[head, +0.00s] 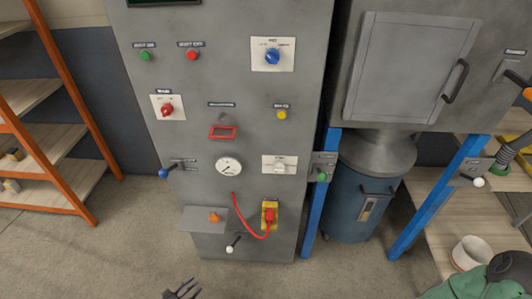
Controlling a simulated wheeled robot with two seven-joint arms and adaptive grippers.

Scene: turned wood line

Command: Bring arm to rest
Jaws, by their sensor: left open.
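My left gripper (182,289) shows at the bottom edge of the head view, left of centre. Only its dark fingers are in view, spread apart with nothing seen between them. It is low in front of the grey control cabinet (185,122) and appears apart from it. The rest of my left arm is out of the picture. My right gripper is not in view.
The cabinet carries knobs, buttons, a gauge (228,167), a red cable (240,220) and a low lever (233,243). An orange-framed shelf (60,205) stands left. A blue drum (355,205) and a bench (450,225) stand right. Floor at lower left is clear.

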